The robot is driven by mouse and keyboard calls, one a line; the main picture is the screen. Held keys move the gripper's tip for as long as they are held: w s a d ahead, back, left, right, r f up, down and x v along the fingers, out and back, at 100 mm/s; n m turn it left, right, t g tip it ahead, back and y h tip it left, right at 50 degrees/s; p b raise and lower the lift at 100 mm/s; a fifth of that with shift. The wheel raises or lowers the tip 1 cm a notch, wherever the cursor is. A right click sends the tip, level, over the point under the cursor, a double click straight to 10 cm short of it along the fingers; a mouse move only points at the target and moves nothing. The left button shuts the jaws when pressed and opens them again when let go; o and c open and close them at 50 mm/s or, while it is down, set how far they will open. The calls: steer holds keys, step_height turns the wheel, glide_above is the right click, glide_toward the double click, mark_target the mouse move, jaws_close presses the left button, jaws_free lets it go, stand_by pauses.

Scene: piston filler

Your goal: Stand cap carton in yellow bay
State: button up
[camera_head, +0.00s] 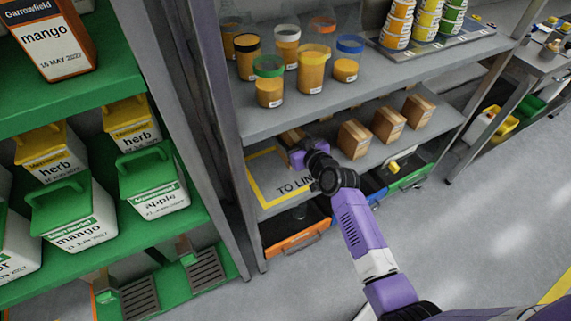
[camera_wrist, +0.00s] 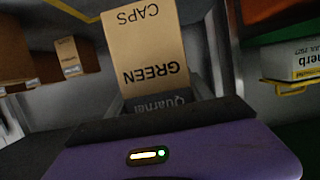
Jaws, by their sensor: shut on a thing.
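My gripper (camera_head: 297,150) reaches into the middle shelf and is shut on a brown cap carton (camera_head: 291,138). In the wrist view the carton (camera_wrist: 146,50) fills the space ahead of my gripper (camera_wrist: 165,105), with "GREEN" and "CAPS" printed upside down in that picture. The yellow bay (camera_head: 266,172) is a yellow outline on the shelf marked "TO LIN…", partly covered by my arm. The carton is at the back right of the bay. I cannot tell whether its base touches the shelf.
Several similar cartons (camera_head: 388,124) stand in a row to the right on the same shelf. The upper shelf (camera_head: 330,98) above my gripper holds tubs of orange caps. A shelf post (camera_head: 220,130) stands left of the bay. An orange bin (camera_head: 290,240) sits below.

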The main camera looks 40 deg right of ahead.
step_height(320, 180, down, 8)
steer(key=b, duration=0.3)
steer(key=shift+f, duration=0.1)
steer(key=shift+f, duration=0.15)
steer(key=o, duration=1.5)
